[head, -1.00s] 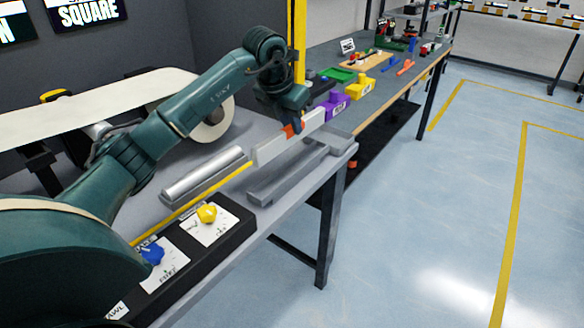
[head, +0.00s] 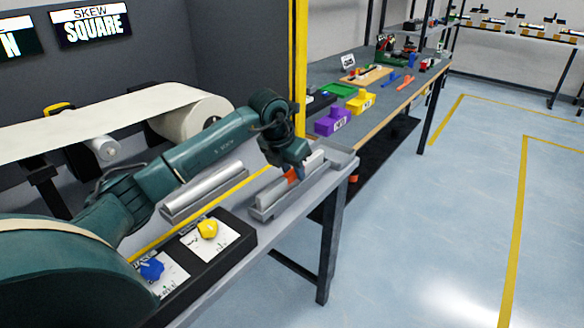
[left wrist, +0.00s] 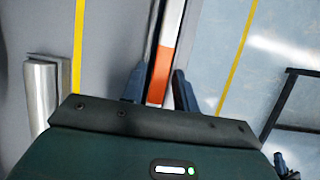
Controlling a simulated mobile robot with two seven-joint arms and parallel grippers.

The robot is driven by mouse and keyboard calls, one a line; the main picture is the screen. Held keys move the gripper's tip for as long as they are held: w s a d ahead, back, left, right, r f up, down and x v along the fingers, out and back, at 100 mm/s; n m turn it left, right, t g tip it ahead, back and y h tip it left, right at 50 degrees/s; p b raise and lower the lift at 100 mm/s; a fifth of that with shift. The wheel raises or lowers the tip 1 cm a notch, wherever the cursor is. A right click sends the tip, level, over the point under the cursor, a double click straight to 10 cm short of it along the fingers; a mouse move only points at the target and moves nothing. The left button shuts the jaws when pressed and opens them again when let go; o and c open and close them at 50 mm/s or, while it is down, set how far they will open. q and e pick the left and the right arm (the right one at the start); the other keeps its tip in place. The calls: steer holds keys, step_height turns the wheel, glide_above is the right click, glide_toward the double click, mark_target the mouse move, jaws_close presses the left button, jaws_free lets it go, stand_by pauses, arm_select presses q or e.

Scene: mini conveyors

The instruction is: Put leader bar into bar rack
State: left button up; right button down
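The leader bar (head: 313,162) is a long pale bar with an orange band, which also shows in the left wrist view (left wrist: 161,73). It lies along the grey bar rack (head: 264,213), low over or in its channel; my arm hides part of it, so I cannot tell whether it is fully seated. In the head view the gripper (head: 291,174) points down over the rack. My right gripper is not in view.
A silver roller (head: 203,192) lies left of the rack, beyond a yellow line. A black panel with a yellow knob (head: 207,229) and a blue knob (head: 152,269) sits in front. Purple (head: 332,121) and yellow (head: 360,103) bins stand on the farther bench. Floor at right is clear.

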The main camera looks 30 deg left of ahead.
arm_select(q)
steer(key=shift+o, duration=0.8)
steer(key=shift+r, duration=0.1)
steer(key=shift+s+r, duration=0.1)
steer(key=shift+r, duration=0.15)
steer(key=v, duration=1.1)
steer(key=shift+r, duration=0.15)
steer(key=shift+s, duration=0.15)
